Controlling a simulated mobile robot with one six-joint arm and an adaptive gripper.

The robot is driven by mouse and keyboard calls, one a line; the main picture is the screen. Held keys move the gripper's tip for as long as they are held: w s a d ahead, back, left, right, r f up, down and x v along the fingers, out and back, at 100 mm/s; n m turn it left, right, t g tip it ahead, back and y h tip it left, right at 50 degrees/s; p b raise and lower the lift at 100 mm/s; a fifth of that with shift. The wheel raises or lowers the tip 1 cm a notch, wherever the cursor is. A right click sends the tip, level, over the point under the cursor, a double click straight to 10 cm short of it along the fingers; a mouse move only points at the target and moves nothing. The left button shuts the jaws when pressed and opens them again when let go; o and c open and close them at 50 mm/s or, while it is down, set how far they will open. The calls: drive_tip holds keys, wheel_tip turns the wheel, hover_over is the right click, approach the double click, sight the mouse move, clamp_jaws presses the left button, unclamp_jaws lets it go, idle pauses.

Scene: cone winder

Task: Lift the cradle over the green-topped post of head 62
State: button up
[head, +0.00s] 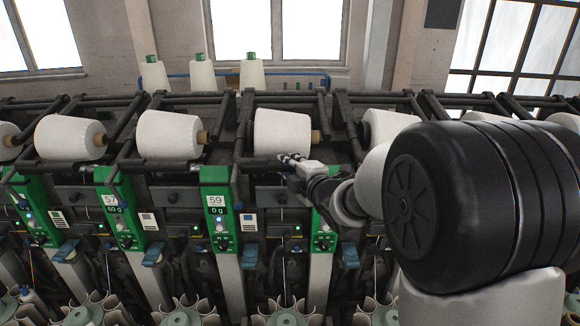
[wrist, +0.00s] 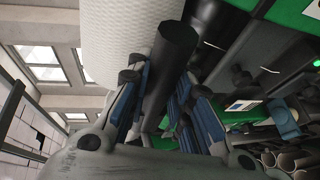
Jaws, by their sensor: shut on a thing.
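My gripper (head: 290,159) is at the front of the cradle under a white yarn cone (head: 283,135), just right of the post marked 59. It is shut on the cradle's dark bar (head: 258,162). In the wrist view, the black bar (wrist: 172,58) runs between the blue-padded fingers (wrist: 160,100), and the white cone (wrist: 122,40) is close beside it. A green-topped post (head: 322,217) stands below and right of my gripper; my wrist hides its upper part and any number. I see no label 62.
Posts marked 57 (head: 117,215) and 59 (head: 216,212) stand to the left. More cones, such as this one (head: 170,135), lie in neighbouring cradles along the machine. Dark rails run behind them. Three cones stand at the back. My arm hides the right side.

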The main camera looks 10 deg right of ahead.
clamp_jaws()
drive_tip(key=shift+g, duration=0.6)
drive_tip(key=r+p, duration=0.5)
drive_tip(key=s+r+p, duration=0.1)
drive_tip(key=r+p, duration=0.2)
drive_tip(key=shift+a+r, duration=0.1)
drive_tip(key=shift+r, duration=0.1)
drive_tip(key=o, duration=0.7)
unclamp_jaws()
drive_tip(key=shift+f, duration=0.1)
